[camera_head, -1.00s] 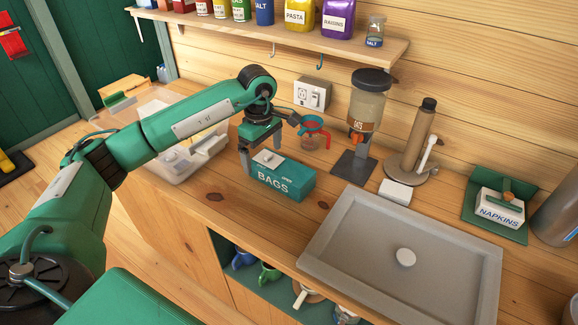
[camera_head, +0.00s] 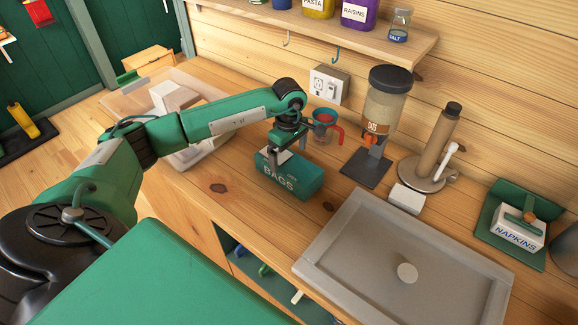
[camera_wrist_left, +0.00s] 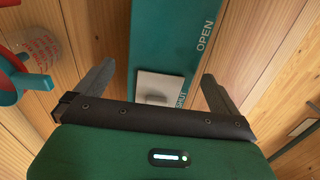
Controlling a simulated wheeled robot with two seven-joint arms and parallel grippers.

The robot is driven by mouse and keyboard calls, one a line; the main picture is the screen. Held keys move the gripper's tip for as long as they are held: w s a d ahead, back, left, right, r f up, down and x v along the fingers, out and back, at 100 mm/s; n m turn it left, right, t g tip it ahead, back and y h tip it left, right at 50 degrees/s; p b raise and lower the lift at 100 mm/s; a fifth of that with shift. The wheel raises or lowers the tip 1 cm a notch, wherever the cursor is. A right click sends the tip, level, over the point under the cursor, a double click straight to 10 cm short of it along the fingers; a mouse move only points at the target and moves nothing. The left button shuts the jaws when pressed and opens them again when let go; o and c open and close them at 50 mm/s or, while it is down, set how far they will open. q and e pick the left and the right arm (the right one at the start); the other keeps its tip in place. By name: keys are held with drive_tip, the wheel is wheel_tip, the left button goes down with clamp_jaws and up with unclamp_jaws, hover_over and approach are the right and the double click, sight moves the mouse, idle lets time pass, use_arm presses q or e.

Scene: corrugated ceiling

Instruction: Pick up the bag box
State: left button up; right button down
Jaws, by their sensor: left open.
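The bag box (camera_head: 296,182) is a teal box marked BAGS, lying on the wooden counter to the left of the sink. A pale square tab is on its top. My left gripper (camera_head: 283,154) is just above the box's left end, pointing down, open and empty. In the left wrist view the box (camera_wrist_left: 174,38) runs between the two spread fingers of the gripper (camera_wrist_left: 158,72), with OPEN printed along it. Gaps show between the box and both fingers. My right gripper is not in view.
A dispenser (camera_head: 383,105) stands behind the box to the right. A clear bin (camera_head: 120,100) is at left. The sink (camera_head: 345,235) is at right.

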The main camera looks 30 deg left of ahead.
sight(288, 162)
use_arm(q)
drive_tip(key=shift+s+f+p, duration=0.25)
drive_tip(key=shift+f+p, duration=0.6)
drive_tip(key=shift+p, duration=0.05)
wheel_tip(288, 162, down, 3)
drive_tip(key=shift+d+f+p, duration=0.1)
drive_tip(key=shift+p, duration=0.55)
drive_tip(key=shift+f, duration=0.25)
drive_tip(key=c, duration=1)
drive_tip(key=shift+w, duration=0.1)
drive_tip(key=shift+c, duration=0.7)
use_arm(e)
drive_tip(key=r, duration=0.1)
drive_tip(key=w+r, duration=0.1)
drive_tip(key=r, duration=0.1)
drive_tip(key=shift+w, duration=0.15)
use_arm(q)
drive_tip(key=shift+r, duration=0.15)
